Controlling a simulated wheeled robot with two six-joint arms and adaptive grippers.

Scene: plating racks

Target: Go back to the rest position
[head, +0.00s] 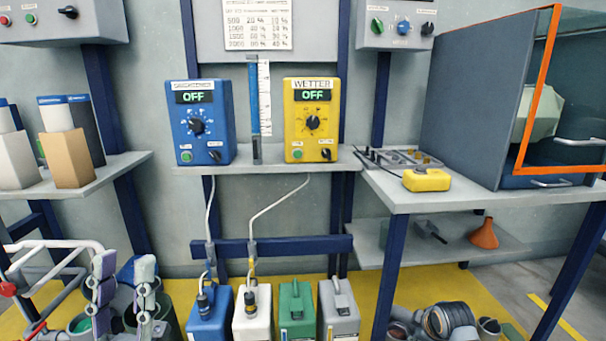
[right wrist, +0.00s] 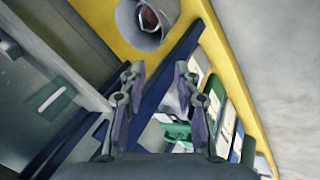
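My left gripper (head: 124,268) shows at the lower left of the head view. Its two padded fingers point up and stand apart, with nothing held between them. My right gripper (right wrist: 158,76) shows in the right wrist view. Its two fingers are spread, with no object gripped between them. The blue control box (head: 200,122) and the yellow WETTER control box (head: 311,120) stand on the middle shelf, both displays reading OFF. Both grippers are clear of these boxes.
Blue, white, green and grey canisters (head: 297,309) stand on the floor below the shelf (head: 270,159). A side table (head: 480,198) at right bears a yellow pendant (head: 426,180) and a hooded cabinet (head: 470,95). An orange funnel (head: 484,234) sits on its lower shelf.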

